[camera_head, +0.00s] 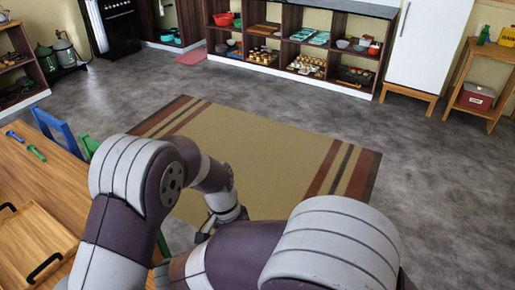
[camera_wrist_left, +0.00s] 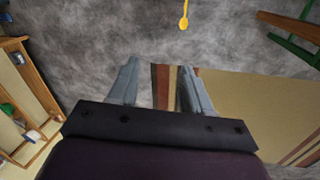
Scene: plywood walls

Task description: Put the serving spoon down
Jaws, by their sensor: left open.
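A yellow spoon (camera_wrist_left: 183,20) shows at the top of the left wrist view against the grey floor, apart from my fingers; its end is cut off by the frame edge. I cannot tell whether it is the serving spoon. My left gripper (camera_wrist_left: 157,78) is open, with nothing between its fingers. In the head view my left gripper (camera_head: 207,226) is low over the rug, partly covered by my arms. A blue utensil (camera_head: 15,136) and a green utensil (camera_head: 37,153) lie on the wooden table (camera_head: 50,190). My right gripper is not in view.
A wooden tray (camera_head: 30,235) with black handles sits on the table. A blue chair (camera_head: 55,128) and a green chair (camera_head: 89,146) stand at its edge. A striped rug (camera_head: 265,150) covers the middle floor. Shelves (camera_head: 290,50) line the back; the floor at right is clear.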

